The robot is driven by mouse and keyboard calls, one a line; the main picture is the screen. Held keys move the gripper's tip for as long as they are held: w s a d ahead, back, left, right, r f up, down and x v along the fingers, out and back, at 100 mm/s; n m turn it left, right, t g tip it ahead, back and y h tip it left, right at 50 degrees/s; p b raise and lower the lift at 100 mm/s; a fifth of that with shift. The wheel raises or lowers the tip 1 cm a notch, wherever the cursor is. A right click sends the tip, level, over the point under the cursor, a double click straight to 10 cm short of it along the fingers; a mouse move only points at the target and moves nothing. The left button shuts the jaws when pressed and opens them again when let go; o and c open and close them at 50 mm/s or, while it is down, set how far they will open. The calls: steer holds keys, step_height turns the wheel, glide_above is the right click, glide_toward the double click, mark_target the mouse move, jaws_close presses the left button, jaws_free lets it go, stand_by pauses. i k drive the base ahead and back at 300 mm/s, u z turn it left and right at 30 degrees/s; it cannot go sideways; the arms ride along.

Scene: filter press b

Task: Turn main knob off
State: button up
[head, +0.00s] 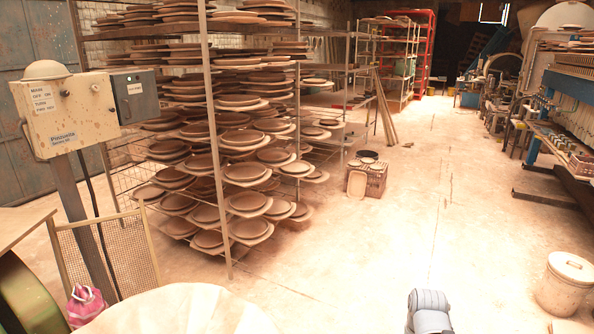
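A beige control box (70,112) stands on a grey post at the left in the head view. My gripper does not show. A grey rounded part at the bottom edge seems to be my arm, well right of the boxes.
Metal racks (207,150) full of clay plates stand behind and right of the boxes. A mesh panel (105,255) and a pale round surface (185,312) lie below them. A lidded white bucket (564,285) stands at right.

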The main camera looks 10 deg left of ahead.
mark_target(64, 93)
steer(key=z, duration=0.05)
steer(key=i, duration=3.35)
steer(key=u, duration=1.85)
